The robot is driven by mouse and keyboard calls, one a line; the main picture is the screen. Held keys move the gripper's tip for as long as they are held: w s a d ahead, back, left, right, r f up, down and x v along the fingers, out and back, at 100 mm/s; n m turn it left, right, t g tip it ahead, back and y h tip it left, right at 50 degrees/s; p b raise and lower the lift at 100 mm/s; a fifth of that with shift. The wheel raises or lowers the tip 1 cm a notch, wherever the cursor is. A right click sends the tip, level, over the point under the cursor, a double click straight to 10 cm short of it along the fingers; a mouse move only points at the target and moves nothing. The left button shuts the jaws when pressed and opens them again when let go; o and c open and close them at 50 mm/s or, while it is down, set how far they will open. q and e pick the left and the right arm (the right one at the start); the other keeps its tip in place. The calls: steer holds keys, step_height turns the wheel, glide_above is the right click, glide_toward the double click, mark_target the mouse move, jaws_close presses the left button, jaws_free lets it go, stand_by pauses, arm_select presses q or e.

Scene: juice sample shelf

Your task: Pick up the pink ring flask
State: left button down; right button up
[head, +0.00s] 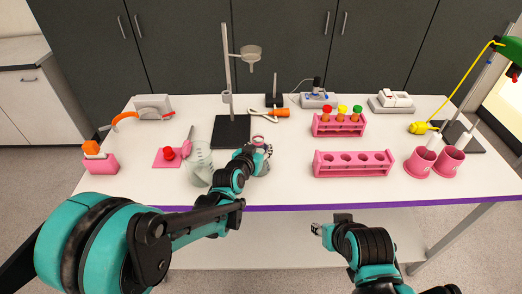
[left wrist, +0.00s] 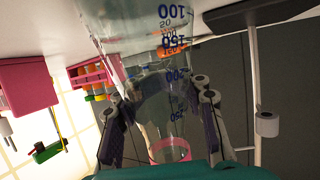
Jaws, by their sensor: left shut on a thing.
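The pink ring flask is clear glass with blue graduation marks. In the left wrist view the flask (left wrist: 160,85) stands between the two fingers of my left gripper (left wrist: 160,125), and its pink ring (left wrist: 168,150) shows near the bottom of the picture. My left gripper is shut on it. In the head view my left gripper (head: 262,154) is over the front middle of the table, hiding most of the flask, whose top (head: 258,139) shows. I cannot tell whether its base touches the table. My right gripper (head: 317,230) is in front of the table, away from objects; its jaw opening is unclear.
A clear glass vessel (head: 199,164) stands just left of my left gripper. A stand with a black base (head: 231,131) is behind it. Pink racks (head: 352,171) and pink cups (head: 420,160) are to the right. Bare white table (head: 290,190) lies at the front.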

mark_target(262, 138)
arm_select(q)
steer(key=shift+r, duration=0.15)
steer(key=shift+r+p, duration=0.55)
steer(key=shift+r, duration=0.3)
steer(key=r, duration=0.1)
steer(key=p, duration=0.1)
steer(key=r, duration=0.1)
steer(key=shift+s+d+r, duration=0.15)
steer(key=shift+d+r, duration=0.1)
steer(key=shift+r, duration=0.05)
steer(key=s+d+r+p, duration=0.4)
steer(key=s+d+r, duration=0.1)
steer(key=d, duration=0.4)
steer(key=shift+d+r, duration=0.4)
steer(key=shift+r, duration=0.25)
